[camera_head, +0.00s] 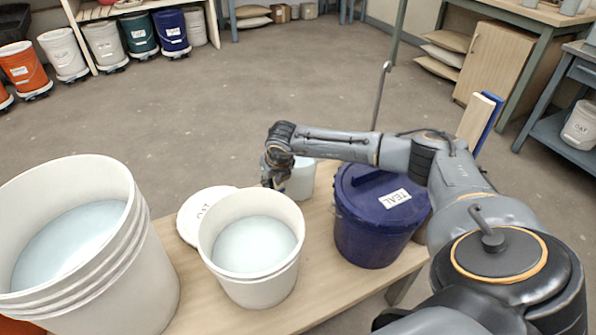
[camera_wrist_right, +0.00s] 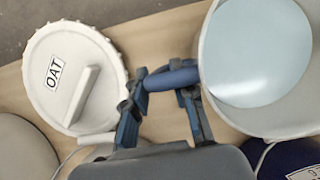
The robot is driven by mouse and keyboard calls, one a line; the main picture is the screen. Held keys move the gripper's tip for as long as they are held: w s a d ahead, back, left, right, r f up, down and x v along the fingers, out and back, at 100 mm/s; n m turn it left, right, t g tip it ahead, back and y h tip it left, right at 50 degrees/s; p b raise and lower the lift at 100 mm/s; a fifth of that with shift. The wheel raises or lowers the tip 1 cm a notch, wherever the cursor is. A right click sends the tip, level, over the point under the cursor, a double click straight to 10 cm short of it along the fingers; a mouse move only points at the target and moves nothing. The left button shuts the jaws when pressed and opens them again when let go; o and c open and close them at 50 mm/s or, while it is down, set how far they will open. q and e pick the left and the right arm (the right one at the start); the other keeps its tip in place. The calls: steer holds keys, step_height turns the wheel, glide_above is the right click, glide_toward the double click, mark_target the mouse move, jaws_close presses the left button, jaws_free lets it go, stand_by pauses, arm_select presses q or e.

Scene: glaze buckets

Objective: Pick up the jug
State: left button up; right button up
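The jug (camera_head: 303,180) is a pale vessel on the table, partly hidden behind my right gripper (camera_head: 273,182) in the head view. In the right wrist view the jug (camera_wrist_right: 211,45) fills the upper right, with pale blue inside. Its dark blue handle (camera_wrist_right: 172,77) points left. My right gripper (camera_wrist_right: 163,90) is at this handle, its fingers apart, one near each end of the handle's top bar. Wood shows between the fingers; whether they touch the handle I cannot tell. My left gripper is not in view.
A white bucket (camera_head: 250,284) of pale glaze stands nearest the gripper. The OAT lid (camera_head: 190,222) lies left of it. A lidded TEAL bucket (camera_head: 365,235) stands right, and a large white bucket (camera_head: 140,285) stands front left. The wooden table (camera_head: 325,290) has little free room.

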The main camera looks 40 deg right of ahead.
steer(key=shift+w+f, duration=0.1)
steer(key=shift+f, duration=0.05)
jaws_close()
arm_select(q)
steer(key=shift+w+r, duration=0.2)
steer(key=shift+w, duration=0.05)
